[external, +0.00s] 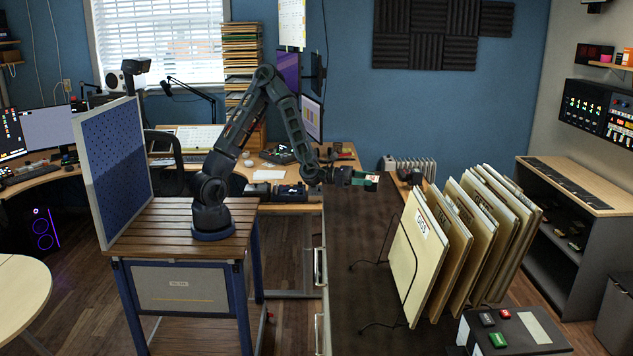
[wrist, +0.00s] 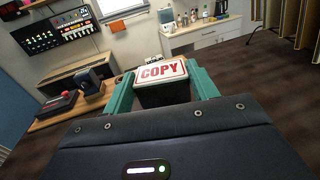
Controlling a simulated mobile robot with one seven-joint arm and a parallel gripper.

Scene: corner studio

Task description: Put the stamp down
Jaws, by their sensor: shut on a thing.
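The stamp (wrist: 161,72) has a white top face with a red border and the red word COPY, over a dark body. My gripper (wrist: 164,88) is shut on it, with a teal finger on each side. In the external view my gripper (external: 362,180) is stretched out to the right, and the stamp (external: 373,179) shows as a small pale and reddish piece at its tip. They appear to be above the far part of the dark brown worktop (external: 365,225). The stamp's underside is hidden, and I cannot tell its height above the surface.
A wire rack with several large tan folders (external: 415,255) stands on the worktop to the right. A dark box (external: 540,345) with red and green pieces is at the near end. A blue perforated panel (external: 113,165) stands beside my base. The worktop's left part looks clear.

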